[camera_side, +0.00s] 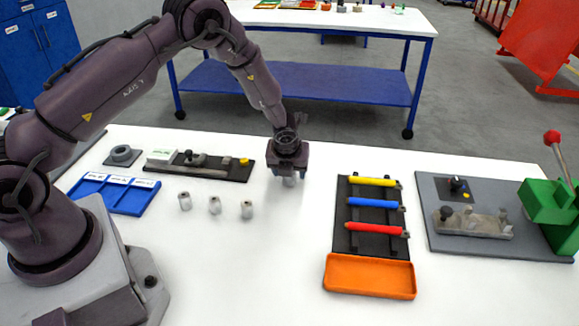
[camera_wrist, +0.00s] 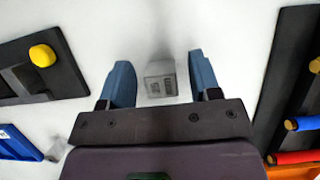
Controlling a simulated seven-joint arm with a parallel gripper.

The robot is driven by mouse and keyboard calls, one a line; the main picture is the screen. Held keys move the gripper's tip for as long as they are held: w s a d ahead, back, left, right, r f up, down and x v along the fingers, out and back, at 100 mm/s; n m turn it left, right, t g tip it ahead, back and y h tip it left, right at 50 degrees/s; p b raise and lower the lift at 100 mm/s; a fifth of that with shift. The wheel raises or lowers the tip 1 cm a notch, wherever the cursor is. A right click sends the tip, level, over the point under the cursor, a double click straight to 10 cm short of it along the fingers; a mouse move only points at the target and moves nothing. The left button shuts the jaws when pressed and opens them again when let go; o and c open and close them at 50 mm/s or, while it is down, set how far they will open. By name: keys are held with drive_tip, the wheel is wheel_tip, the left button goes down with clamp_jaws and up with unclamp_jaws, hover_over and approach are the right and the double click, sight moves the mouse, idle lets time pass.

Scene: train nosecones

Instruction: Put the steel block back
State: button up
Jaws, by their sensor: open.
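A small grey metal-looking block (camera_wrist: 161,84) with dark marks on its face stands on the white table, between the two blue fingers of my gripper (camera_wrist: 159,64) in the wrist view. There are gaps on both sides of it. In the side view my gripper (camera_side: 288,174) is low over the table, and only the lower part of this block (camera_side: 289,182) shows beneath it. Three similar small grey pieces (camera_side: 184,201) (camera_side: 215,205) (camera_side: 247,208) stand in a row to the left. I cannot read the marks to confirm which piece is steel.
A black fixture (camera_side: 235,172) with a yellow knob and a blue labelled tray (camera_side: 118,194) are to the left. A black rack (camera_side: 372,243) with coloured handles, an orange tray (camera_side: 370,277) and a grey plate (camera_side: 440,190) with a green press (camera_side: 548,203) are to the right.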

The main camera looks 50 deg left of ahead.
drive_tip(key=s+d+r+n, duration=0.2)
drive_tip(key=s+r+n, duration=0.2)
drive_tip(key=r, duration=0.5)
drive_tip(key=s+d+r+n+t, duration=0.1)
drive_tip(key=s+r+n, duration=0.3)
drive_tip(key=r, duration=0.5)
drive_tip(key=s+d+r+n, duration=0.2)
drive_tip(key=s+r+n, duration=0.2)
drive_tip(key=r, duration=0.5)
drive_tip(key=s+d+r+n+h, duration=0.1)
drive_tip(key=s+d+r+n, duration=0.1)
drive_tip(key=s+n, duration=0.5)
drive_tip(key=s+d+r+n+t+h, duration=0.1)
drive_tip(key=s+r+n, duration=0.3)
drive_tip(key=s+n, duration=0.4)
drive_tip(key=shift+s+d+r+h, duration=0.2)
drive_tip(key=shift+s+d+h, duration=0.4)
drive_tip(key=shift+s+d, duration=0.15)
